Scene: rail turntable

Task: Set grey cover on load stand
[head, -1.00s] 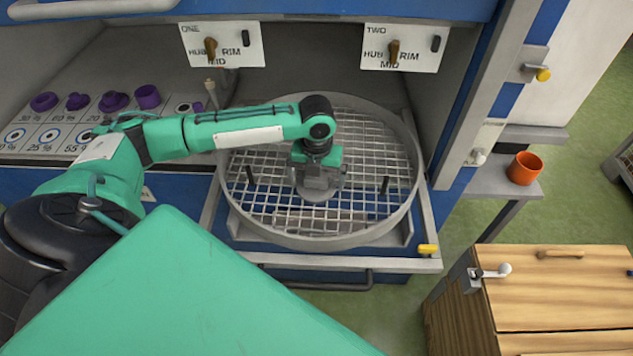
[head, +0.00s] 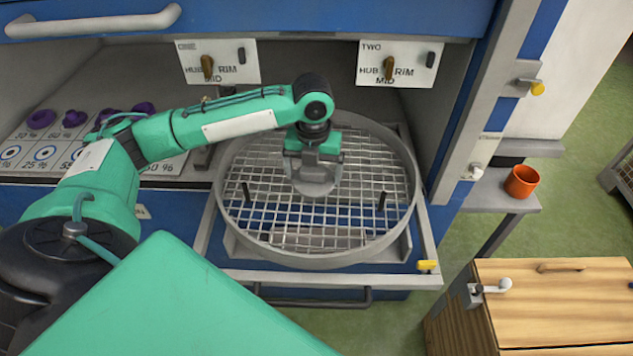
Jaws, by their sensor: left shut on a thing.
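My left gripper (head: 313,166) is shut on a round grey disc-like cover (head: 314,188) over the middle of the wire-mesh turntable (head: 385,240). The cover hides the hub below it; its exact height over the mesh is hard to tell. Two short dark pegs (head: 381,201) stand up from the mesh on either side. I cannot tell for sure which thing is the load stand; a small grey shelf (head: 490,196) stands at the right of the cabinet. My right gripper is not in view.
An orange cup (head: 521,181) sits on the grey shelf. A wooden cabinet (head: 560,300) with a white-knobbed latch stands at the lower right. Purple knobs (head: 41,119) sit on a percent-marked panel at the left. Signs ONE (head: 217,63) and TWO (head: 398,63) hang above the turntable.

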